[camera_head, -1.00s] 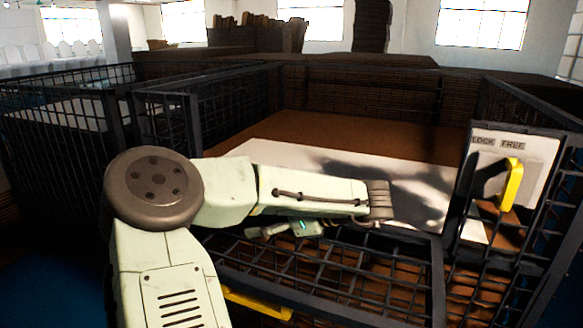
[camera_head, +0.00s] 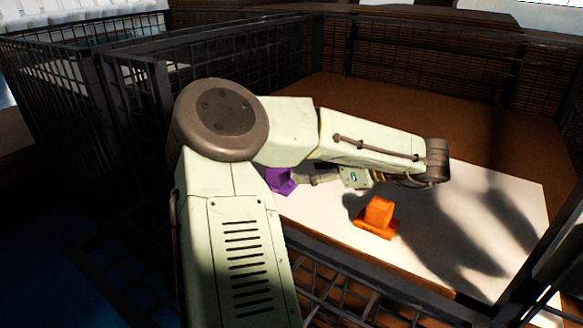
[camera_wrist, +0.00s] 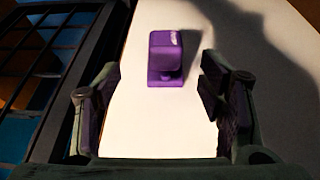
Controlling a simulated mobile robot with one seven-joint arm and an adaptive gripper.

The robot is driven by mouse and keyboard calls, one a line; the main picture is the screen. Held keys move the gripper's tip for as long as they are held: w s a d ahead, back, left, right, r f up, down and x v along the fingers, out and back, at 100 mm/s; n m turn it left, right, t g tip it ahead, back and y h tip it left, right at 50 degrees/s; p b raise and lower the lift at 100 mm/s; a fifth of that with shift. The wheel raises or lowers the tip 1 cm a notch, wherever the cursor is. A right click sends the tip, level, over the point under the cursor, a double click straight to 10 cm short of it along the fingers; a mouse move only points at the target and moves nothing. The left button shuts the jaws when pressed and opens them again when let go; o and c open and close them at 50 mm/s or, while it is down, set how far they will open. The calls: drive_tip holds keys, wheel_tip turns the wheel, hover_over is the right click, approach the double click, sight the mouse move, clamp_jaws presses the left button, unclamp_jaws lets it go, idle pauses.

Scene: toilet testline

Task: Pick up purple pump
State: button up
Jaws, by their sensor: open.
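The purple pump (camera_wrist: 165,58) stands on a white board (camera_wrist: 135,125) in the wrist view, ahead of my gripper and between the lines of its fingers. My gripper (camera_wrist: 160,100) is open and empty, with a finger on each side and a gap short of the pump. In the head view, part of the purple pump (camera_head: 281,180) shows below my forearm; the rest is hidden behind my arm. My gripper is mostly hidden there, and my wrist is near the pump's right side.
An orange object (camera_head: 379,213) stands on the white board (camera_head: 500,215), right of the pump. Black mesh cage walls (camera_head: 235,90) surround the board and brown base. A mesh wall (camera_wrist: 70,60) runs close along the left in the wrist view.

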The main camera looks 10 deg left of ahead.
sight(287, 170)
drive_tip(key=shift+w+a+f, duration=0.1)
drive_tip(key=shift+w+a, duration=0.1)
drive_tip(key=shift+a, duration=0.1)
drive_tip(key=p+x, duration=0.1)
drive_tip(key=x, duration=0.3)
drive_tip(key=shift+s, duration=0.15)
drive_tip(key=p+x, duration=0.1)
drive_tip(key=x, duration=0.1)
drive_tip(key=p+x, duration=0.1)
drive_tip(key=x, duration=0.2)
drive_tip(key=shift+w+f, duration=0.1)
drive_tip(key=shift+w, duration=0.4)
drive_tip(key=shift+w+a+f, duration=0.1)
drive_tip(key=shift+a+f, duration=0.15)
drive_tip(key=shift+a, duration=0.05)
clamp_jaws()
